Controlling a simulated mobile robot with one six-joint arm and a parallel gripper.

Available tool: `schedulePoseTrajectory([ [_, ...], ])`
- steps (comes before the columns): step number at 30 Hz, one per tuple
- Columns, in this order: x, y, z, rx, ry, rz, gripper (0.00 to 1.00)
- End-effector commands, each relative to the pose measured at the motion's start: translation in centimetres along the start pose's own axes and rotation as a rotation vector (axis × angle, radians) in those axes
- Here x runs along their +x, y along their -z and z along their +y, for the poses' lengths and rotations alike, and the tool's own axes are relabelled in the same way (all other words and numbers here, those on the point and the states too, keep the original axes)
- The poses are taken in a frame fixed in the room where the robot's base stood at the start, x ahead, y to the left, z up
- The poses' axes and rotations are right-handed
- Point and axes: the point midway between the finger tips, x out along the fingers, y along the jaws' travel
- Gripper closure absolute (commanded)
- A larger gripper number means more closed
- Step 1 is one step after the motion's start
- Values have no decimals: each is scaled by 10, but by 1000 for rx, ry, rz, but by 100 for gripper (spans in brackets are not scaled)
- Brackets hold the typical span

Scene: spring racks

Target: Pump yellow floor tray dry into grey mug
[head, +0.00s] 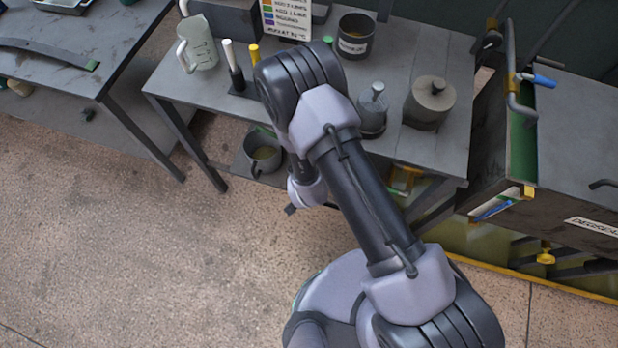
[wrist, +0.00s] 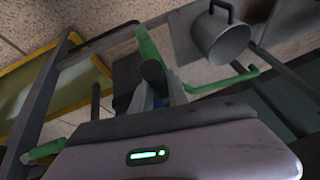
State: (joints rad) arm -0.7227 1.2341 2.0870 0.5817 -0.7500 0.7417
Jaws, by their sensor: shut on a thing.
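The grey mug (head: 266,163) stands low beside the bench's front legs, with something dull yellow inside. It also shows at the top right of the wrist view (wrist: 218,42), on a grey plate. The yellow floor tray (head: 572,290) lies under the bench and cabinet at the right; its yellow rim shows in the wrist view (wrist: 38,55). My gripper (wrist: 158,88) is shut on a green-and-dark thing, seemingly the pump (wrist: 163,62). A green arm of it reaches toward the mug. The grip itself is partly hidden, and my arm covers it in the head view.
The bench (head: 405,150) holds a clear jug (head: 197,45), a dark pot (head: 354,37) and lidded grey vessels (head: 430,103). A dark cabinet (head: 575,130) with pipes stands at the right. Another bench (head: 75,60) is at the left. The floor at lower left is clear.

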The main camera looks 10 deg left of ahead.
Motion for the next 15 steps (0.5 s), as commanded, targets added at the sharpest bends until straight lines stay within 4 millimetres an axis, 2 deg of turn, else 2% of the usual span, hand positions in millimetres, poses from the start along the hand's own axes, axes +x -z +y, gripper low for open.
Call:
schedulePoseTrajectory([
  [1,0,2,-1,1,2,3,100],
  [2,0,2,-1,1,3,3,74],
  [4,0,1,-1,1,2,3,61],
  [15,-5,1,-1,0,1,2,59],
])
